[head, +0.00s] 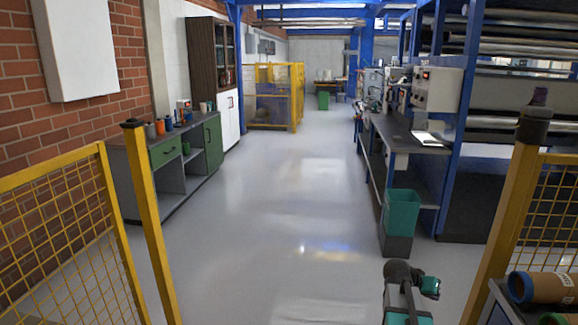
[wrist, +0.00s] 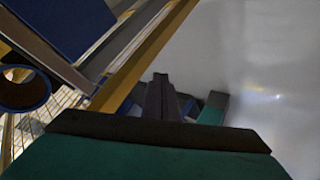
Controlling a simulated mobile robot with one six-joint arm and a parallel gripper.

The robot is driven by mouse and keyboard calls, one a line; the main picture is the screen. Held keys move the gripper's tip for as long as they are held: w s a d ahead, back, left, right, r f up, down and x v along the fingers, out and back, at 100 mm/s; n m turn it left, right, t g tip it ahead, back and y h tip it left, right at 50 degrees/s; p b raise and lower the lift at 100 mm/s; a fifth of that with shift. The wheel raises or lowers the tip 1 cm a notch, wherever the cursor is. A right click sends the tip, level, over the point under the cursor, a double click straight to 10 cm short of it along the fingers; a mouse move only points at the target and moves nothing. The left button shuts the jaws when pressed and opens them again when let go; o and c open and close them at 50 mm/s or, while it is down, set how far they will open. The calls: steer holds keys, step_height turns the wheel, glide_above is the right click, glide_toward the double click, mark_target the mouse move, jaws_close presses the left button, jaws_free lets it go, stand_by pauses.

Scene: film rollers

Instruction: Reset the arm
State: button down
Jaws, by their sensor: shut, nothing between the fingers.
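My arm (head: 402,292) shows low right of centre in the head view, grey and teal with a dark joint. It is folded close to my body, above open floor and apart from everything around it. In the wrist view my gripper (wrist: 162,84) shows as dark fingers pressed together, shut and empty. Its dark and teal housing fills the bottom of that view. The fingertips are hard to make out in the head view.
Yellow mesh fences stand at left (head: 65,225) and right (head: 540,195). Brown rolls (head: 545,287) lie on a stand at lower right. A teal bin (head: 401,212) stands by the workbench (head: 405,135). A grey cabinet (head: 165,175) lines the left wall. The aisle floor (head: 275,190) is clear.

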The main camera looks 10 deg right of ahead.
steer(key=s+a+f+n+g+y+p, duration=0.15)
steer(key=s+a+f, duration=0.25)
steer(key=a+f, duration=0.8)
steer(key=s+a+f+n+g+y+p, duration=0.1)
steer(key=s+a+f+n+y, duration=0.2)
steer(key=a+f, duration=0.85)
steer(key=s+a+f+n+g+y, duration=0.1)
steer(key=s+a+f, duration=0.2)
steer(key=s+a, duration=0.3)
steer(key=s+a+f+n+g+y, duration=0.2)
steer(key=s+a+f, duration=0.2)
steer(key=s, duration=0.6)
steer(key=s+a+f+n+g+y+p, duration=0.1)
steer(key=s+a+f, duration=0.3)
steer(key=s+a, duration=0.4)
steer(key=shift+s+a+f+g+y, duration=0.25)
steer(key=shift+s+a+g+y, duration=0.1)
steer(key=shift+s+a+y, duration=0.15)
steer(key=shift+w, duration=0.1)
